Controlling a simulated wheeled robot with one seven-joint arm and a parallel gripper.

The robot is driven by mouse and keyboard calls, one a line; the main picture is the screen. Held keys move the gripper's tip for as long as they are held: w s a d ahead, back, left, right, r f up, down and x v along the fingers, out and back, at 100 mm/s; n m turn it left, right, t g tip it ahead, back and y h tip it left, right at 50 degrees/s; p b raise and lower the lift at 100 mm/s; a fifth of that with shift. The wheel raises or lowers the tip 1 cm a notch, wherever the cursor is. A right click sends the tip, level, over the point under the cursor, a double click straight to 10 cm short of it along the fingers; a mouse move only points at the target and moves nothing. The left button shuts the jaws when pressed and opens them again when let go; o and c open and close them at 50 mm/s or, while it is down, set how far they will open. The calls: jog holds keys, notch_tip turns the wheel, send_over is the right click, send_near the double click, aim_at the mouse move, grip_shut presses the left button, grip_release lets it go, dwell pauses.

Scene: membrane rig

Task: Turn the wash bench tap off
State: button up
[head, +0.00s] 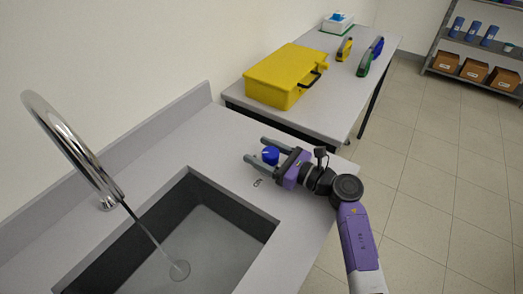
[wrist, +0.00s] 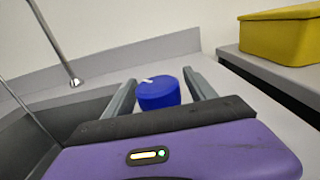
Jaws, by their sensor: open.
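The wash bench tap (head: 62,138) is a chrome curved spout at the left, with a thin stream of water (head: 150,236) falling into the dark sink (head: 215,234). The blue round knob (head: 270,155) stands on the grey bench right of the sink and has a white mark on top. In the wrist view the knob (wrist: 158,93) sits between my two fingers. My gripper (head: 256,149) is open around the knob, one finger on each side. Gaps show between the fingers and the knob in the wrist view. The knob's base is partly hidden by my gripper.
A yellow case (head: 277,80) stands on a second table behind the bench. Yellow, green and blue tools (head: 366,58) and a white-and-blue box (head: 338,22) lie farther back. A shelf (head: 478,66) with boxes stands far right. The floor at right is clear.

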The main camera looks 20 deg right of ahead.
jog(key=c, duration=1.4)
jog(key=shift+m+t+h+p, duration=0.3)
jog(key=shift+m+h, duration=0.1)
jog(key=shift+h, duration=0.1)
jog(key=m+h, duration=0.1)
jog(key=m+t+h+p, duration=0.1)
jog(key=h, duration=0.1)
jog(key=m+t+h+p, duration=0.1)
jog(key=shift+w+d+r, duration=0.15)
jog(key=shift+d+r, duration=0.05)
jog(key=shift+d, duration=0.05)
jog(key=shift+w+d+f+m+t+h+p, duration=0.1)
jog(key=shift+d+m+t+h+p, duration=0.1)
jog(key=shift+m+h+p, duration=0.6)
jog(key=shift+d+m+t+h+p, duration=0.2)
jog(key=shift+m+h, duration=0.2)
jog(key=shift+h, duration=0.8)
jog(key=shift+d+f+m+h+p, duration=0.1)
jog(key=shift+d+m+h+p, duration=0.15)
jog(key=shift+m+h+p, duration=0.7)
jog(key=shift+d+m+h+p, duration=0.15)
jog(key=shift+m+h, duration=0.4)
jog(key=shift+h, duration=0.9)
jog(key=o, duration=1.4)
